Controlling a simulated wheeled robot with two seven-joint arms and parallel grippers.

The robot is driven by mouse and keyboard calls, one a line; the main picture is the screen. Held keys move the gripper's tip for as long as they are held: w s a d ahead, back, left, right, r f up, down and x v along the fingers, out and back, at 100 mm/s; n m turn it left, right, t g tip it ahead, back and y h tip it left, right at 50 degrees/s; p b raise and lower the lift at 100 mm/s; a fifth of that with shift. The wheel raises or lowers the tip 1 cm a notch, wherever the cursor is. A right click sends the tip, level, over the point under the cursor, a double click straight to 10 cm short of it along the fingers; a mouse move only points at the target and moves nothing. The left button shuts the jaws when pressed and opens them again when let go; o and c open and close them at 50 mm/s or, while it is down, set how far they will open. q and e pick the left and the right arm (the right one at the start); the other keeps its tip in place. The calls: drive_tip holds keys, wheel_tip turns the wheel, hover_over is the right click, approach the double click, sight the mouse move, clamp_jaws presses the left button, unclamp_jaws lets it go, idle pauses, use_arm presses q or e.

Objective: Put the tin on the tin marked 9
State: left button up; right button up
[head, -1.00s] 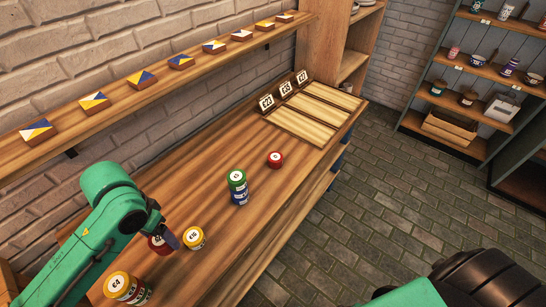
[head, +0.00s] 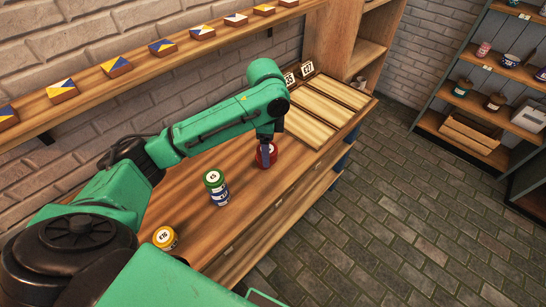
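My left gripper (head: 265,158) points down at the red tin (head: 273,152) on the table, and one finger covers part of it. The red patch looks taller than a single tin; I cannot tell whether two red tins are one above the other, or whether the fingers grip. No 9 is readable. A yellow tin (head: 165,238) stands nearer me. The near left of the table is hidden by my arm. My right gripper is not in view.
Wooden panels (head: 318,108) with number cards (head: 306,70) lie at the table's far end. A wall shelf (head: 190,47) holds painted blocks above my arm. The table is clear between the green tin and the red one. Shelving (head: 480,105) stands far right.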

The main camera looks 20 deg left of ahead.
use_arm(q)
drive_tip(key=w+a+r+m+b, duration=0.1)
drive_tip(key=w+a+r+m, duration=0.15)
drive_tip(key=r+m, duration=0.4)
drive_tip(key=w+a+r+m+b, duration=0.15)
drive_tip(key=w+r+m, duration=0.25)
drive_tip(key=m, duration=0.6)
drive_tip(key=f, duration=1.3)
drive_tip(key=a+f+p, duration=0.1)
drive_tip(key=f, duration=0.5)
drive_tip(key=shift+f, duration=0.25)
drive_tip(key=shift+w+f, duration=0.1)
drive_tip(key=shift+f, duration=0.1)
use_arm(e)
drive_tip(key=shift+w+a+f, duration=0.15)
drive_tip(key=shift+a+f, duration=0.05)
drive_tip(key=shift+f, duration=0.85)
use_arm(q)
drive_tip(key=shift+f, duration=0.1)
drive_tip(key=o, duration=1.5)
